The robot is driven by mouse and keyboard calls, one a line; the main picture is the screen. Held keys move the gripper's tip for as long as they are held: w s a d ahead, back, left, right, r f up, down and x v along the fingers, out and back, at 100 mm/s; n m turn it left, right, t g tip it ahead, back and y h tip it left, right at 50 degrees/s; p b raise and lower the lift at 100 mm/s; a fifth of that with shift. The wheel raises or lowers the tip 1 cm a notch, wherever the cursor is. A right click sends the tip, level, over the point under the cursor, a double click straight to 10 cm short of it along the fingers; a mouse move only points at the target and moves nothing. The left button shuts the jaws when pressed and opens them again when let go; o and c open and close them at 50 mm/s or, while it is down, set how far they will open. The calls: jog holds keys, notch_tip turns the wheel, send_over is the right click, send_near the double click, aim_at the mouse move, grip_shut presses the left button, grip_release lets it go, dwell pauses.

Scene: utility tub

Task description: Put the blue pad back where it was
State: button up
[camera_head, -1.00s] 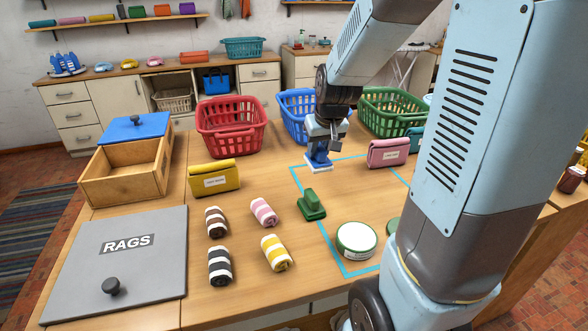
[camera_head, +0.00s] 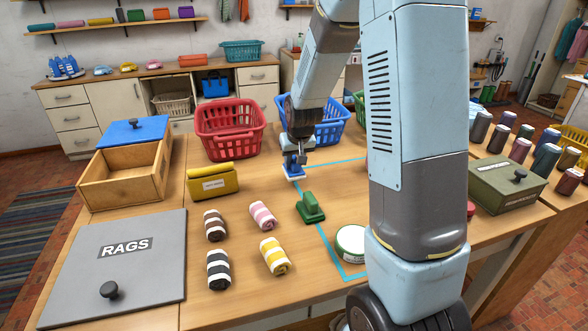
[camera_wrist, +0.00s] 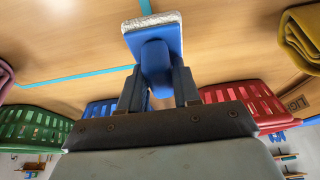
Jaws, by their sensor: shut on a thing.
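The blue pad (camera_head: 291,170) has a blue handle and a whitish scrubbing face. My gripper (camera_head: 295,160) is shut on its handle in the head view, low over the table near the back left corner of the blue tape outline (camera_head: 319,231). In the wrist view the blue pad (camera_wrist: 153,40) sits between the two fingers of my gripper (camera_wrist: 159,80). I cannot tell whether its white face touches the table. A similar green pad (camera_head: 310,208) stands on the table in front, across the left tape line.
A yellow pouch (camera_head: 212,182), several striped rolled rags (camera_head: 262,216) and a grey RAGS lid (camera_head: 117,262) lie left. A red basket (camera_head: 230,133) and a blue basket (camera_head: 327,128) stand behind. A round tin (camera_head: 351,241) is at front right. Bare wood shows left of the tape.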

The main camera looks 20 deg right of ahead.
aim_at(293, 168)
jog(key=shift+w+f, duration=0.15)
jog(key=shift+f, duration=0.05)
jog(key=shift+a+f, duration=0.1)
jog(key=shift+f, duration=1.5)
jog(key=o, duration=0.9)
jog(key=shift+f, duration=0.1)
